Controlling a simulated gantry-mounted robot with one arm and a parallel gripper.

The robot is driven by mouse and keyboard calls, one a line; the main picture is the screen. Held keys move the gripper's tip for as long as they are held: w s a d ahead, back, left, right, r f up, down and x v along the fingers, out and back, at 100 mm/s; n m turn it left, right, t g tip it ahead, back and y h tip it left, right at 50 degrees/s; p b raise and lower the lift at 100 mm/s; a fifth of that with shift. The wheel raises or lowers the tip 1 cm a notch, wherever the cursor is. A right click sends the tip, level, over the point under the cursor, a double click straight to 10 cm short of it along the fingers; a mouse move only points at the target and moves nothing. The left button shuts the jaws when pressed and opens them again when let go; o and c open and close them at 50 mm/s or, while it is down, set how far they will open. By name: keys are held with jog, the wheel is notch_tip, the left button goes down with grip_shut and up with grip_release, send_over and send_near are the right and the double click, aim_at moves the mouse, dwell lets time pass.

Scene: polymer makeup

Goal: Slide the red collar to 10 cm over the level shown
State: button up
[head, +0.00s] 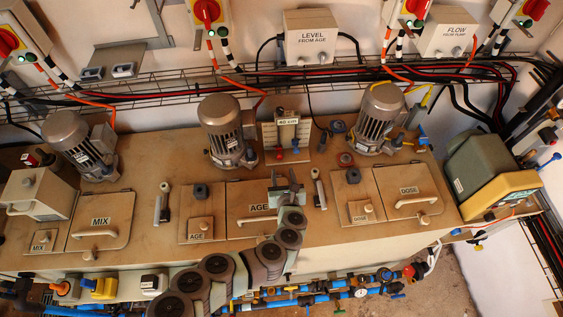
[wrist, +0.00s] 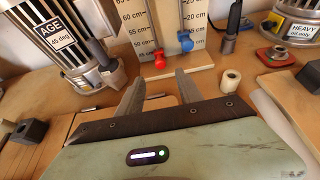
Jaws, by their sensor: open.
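The red collar (wrist: 159,60) sits low on the upright scale board (head: 270,134), near the foot of its left scale. It shows in the head view (head: 280,154) too. A blue collar (wrist: 186,41) sits a little higher on the right scale; in the head view it is beside the red one (head: 295,143). Centimetre marks run up both scales, but the exact readings at the collars are too small to tell. My gripper (wrist: 160,84) is open and empty, its two fingers pointing toward the board, short of the red collar. In the head view my gripper (head: 286,184) is in front of the board.
The AGE motor (wrist: 75,40) stands close left of the board, another motor (head: 376,118) to its right. A cream cylinder (wrist: 230,81) stands right of my fingers. The LEVEL FROM AGE box (head: 315,37) is on the wall. The AGE hatch (head: 240,210) lies below my gripper.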

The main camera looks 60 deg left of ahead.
aim_at(280, 158)
jog(key=shift+b+x, duration=0.3)
jog(key=shift+x, duration=3.8)
jog(key=shift+c, duration=0.2)
grip_shut()
